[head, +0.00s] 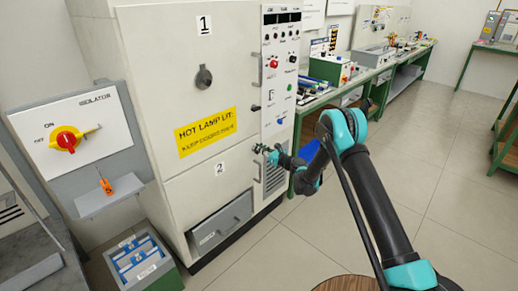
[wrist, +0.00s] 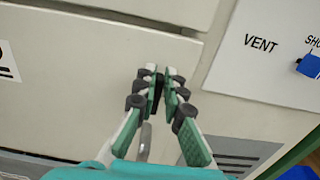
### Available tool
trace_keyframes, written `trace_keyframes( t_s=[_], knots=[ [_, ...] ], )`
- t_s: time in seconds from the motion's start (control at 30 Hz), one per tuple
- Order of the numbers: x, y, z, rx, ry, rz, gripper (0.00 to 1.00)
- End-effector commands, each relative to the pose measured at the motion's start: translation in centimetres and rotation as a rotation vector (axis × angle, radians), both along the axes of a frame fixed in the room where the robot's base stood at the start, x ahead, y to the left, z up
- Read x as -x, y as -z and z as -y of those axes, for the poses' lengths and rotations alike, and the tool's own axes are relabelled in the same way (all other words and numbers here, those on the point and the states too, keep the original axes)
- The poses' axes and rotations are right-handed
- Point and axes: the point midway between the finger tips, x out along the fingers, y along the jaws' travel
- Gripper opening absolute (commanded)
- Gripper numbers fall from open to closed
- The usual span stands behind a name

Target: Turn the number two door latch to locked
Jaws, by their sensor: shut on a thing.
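The number two door (head: 205,195) is the lower pale door of the cabinet, with a "2" label (head: 220,169); it fills the left of the wrist view (wrist: 80,95) and looks shut. My gripper (head: 263,149) is at this door's upper right corner. In the wrist view my gripper (wrist: 161,78) has its fingers closed around a small dark part, the number two door latch (wrist: 157,97). The fingers hide most of the latch, so I cannot tell its angle. The door's grey handle (wrist: 145,142) is just below the fingers.
A control panel (wrist: 265,60) with a blue switch (wrist: 310,66) is to the right. An isolator box (head: 75,135) stands at left. Open floor lies at right.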

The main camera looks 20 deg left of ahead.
Motion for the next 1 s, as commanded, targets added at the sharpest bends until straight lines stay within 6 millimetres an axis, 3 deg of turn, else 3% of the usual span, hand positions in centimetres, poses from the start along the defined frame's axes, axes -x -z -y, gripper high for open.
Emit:
trace_keyframes(
  t_s=[0.47, 1.0],
  knots=[
    [0.3, 0.0, -0.1, 0.041, 0.000, 0.098, 0.00],
    [1.3, 0.4, -0.5, 0.224, 0.000, 0.540, 0.00]
  ],
)
